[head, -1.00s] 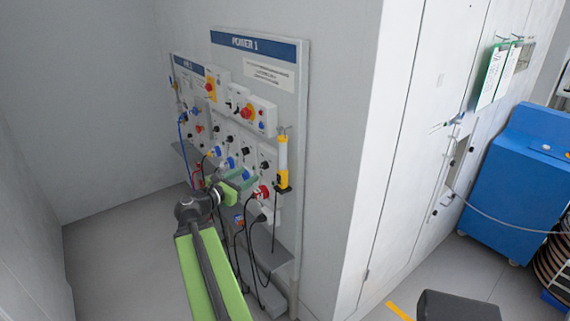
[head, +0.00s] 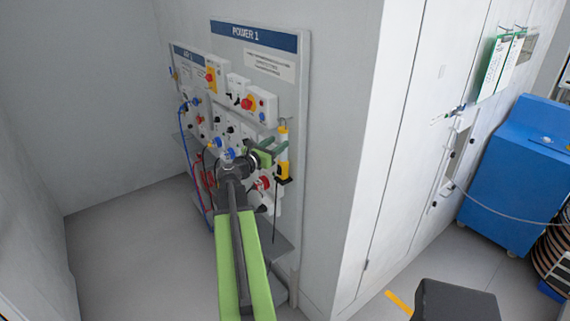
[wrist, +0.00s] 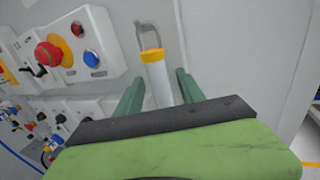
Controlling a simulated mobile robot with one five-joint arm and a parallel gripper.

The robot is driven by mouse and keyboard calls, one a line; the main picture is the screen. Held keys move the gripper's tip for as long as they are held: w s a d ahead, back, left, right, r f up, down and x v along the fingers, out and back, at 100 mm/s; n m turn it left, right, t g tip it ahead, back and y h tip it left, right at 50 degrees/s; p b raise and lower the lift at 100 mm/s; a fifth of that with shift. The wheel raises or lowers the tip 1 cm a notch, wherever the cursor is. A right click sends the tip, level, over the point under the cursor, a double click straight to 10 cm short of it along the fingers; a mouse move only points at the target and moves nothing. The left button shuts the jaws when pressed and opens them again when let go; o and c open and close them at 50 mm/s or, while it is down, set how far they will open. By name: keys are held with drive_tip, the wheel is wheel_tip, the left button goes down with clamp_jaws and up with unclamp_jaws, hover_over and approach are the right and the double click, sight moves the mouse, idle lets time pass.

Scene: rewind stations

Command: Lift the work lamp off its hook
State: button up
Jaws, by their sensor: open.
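The work lamp (head: 283,137) is a slim upright stick with a white tube, yellow bands and a dark lower end. It hangs at the right edge of the POWER 1 board, and a cord drops below it. In the wrist view the lamp (wrist: 158,78) shows a yellow collar and a grey hook loop above. My gripper (head: 275,150) is at the lamp's middle height. In the wrist view its green fingers (wrist: 158,88) are apart, one on each side of the white tube, with gaps visible. The lamp's lower part is hidden behind my gripper there.
The POWER 1 board (head: 287,90) carries a red-and-yellow emergency stop (wrist: 50,55), switches and sockets just left of the lamp. Cables hang below, over a grey ledge (head: 277,243). A wall corner stands to the right. A blue cabinet (head: 510,180) is farther right.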

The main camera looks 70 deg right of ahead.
sight(281, 139)
drive_tip(key=x, duration=0.5)
drive_tip(key=shift+w+d+r, duration=0.15)
drive_tip(key=shift+d+r, duration=0.05)
drive_tip(key=shift+a, duration=0.1)
clamp_jaws()
idle(1.0)
